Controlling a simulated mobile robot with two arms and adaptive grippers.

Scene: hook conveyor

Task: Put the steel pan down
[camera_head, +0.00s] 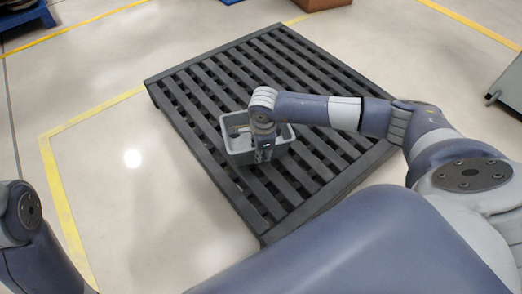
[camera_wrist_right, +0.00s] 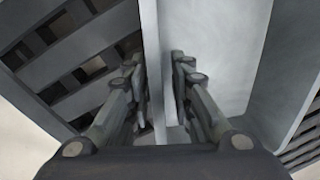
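A grey, open-topped, box-shaped pan (camera_head: 240,154), the only thing here that could be the steel pan, appears to sit on the black slatted pallet (camera_head: 200,70), near its left edge. My right gripper (camera_head: 264,154) points down at the pan's near right wall. In the right wrist view the fingers (camera_wrist_right: 160,85) stand on either side of the pan's wall (camera_wrist_right: 151,40), one outside and one inside. They are apart, with a narrow gap showing beside the inner finger. My left gripper is out of view; only part of that arm shows at lower left.
The pallet lies on a pale floor with yellow lines (camera_head: 60,185). Its slats behind and right of the pan are bare. A grey object (camera_head: 508,85) stands at the right edge, and a brown box (camera_head: 322,4) is at the top. Floor left of the pallet is clear.

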